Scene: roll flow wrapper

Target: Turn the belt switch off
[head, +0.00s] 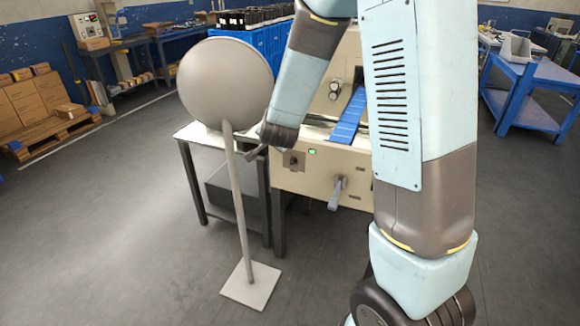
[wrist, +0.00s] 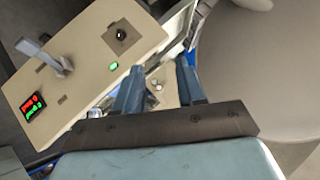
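The cream front panel of the machine (head: 318,178) carries a dark round knob on a square grey plate (head: 293,160), a lit green lamp (head: 312,151) and a grey lever handle (head: 337,190). I cannot read which control is the belt switch. The wrist view shows the knob (wrist: 121,34), the green lamp (wrist: 113,66) and the lever (wrist: 45,55). My gripper (head: 254,153) is beside the panel's upper left, partly hidden by my arm. Its two blue fingers (wrist: 160,82) are apart with nothing between them. The knob is clear of the fingers.
A large grey disc on a pole with a square foot (head: 250,285) stands left of my gripper, close by. A blue belt (head: 349,118) rises behind the panel. A small display with red and green digits (wrist: 33,105) sits on the panel. Floor at the left is clear.

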